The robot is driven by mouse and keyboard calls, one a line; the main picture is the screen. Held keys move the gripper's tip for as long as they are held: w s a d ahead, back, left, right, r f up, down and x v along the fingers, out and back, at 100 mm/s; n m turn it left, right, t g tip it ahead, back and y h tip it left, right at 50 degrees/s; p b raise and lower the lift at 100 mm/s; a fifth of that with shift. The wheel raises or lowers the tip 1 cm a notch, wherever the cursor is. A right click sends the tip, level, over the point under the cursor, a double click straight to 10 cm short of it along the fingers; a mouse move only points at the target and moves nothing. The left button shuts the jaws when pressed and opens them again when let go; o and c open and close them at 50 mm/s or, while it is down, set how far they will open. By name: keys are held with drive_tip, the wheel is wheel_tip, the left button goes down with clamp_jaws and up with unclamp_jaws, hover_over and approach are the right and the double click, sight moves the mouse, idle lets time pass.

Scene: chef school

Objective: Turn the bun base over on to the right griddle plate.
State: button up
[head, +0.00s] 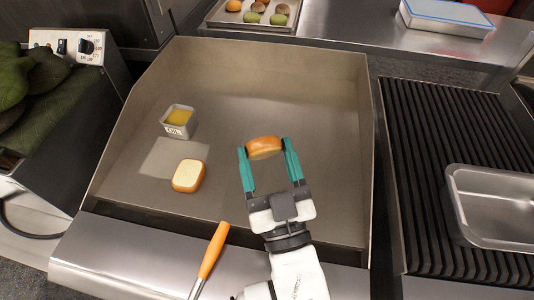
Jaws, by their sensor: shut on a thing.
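My gripper (267,160) has its teal fingers on either side of a golden-brown bun piece (264,147), apparently the bun base, and is shut on it. The piece is over the right half of the flat griddle plate (310,105). Its browned surface faces the camera; the cut face is hidden. I cannot tell whether it touches the plate. A second bun piece (188,175) lies on the left part of the plate with its pale face up and a brown rim.
A small metal pot of yellow liquid (178,121) stands at the left of the plate. An orange-handled tool (213,251) lies at the front edge. To the right is a ribbed grill (440,130) with a steel pan (495,205). Raised walls bound the griddle; its back is clear.

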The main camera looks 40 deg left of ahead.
drive_tip(key=o, duration=1.2)
drive_tip(key=shift+s+d+r+p, duration=0.1)
drive_tip(key=shift+s+d+p, duration=0.1)
drive_tip(key=shift+s+d, duration=0.9)
drive_tip(key=shift+s+d+r+p, duration=0.1)
drive_tip(key=shift+s+d+p, duration=0.35)
drive_tip(key=shift+d, duration=1.1)
drive_tip(key=shift+s+d+r, duration=0.1)
drive_tip(key=shift+s+d, duration=0.9)
drive_tip(key=shift+d, duration=0.3)
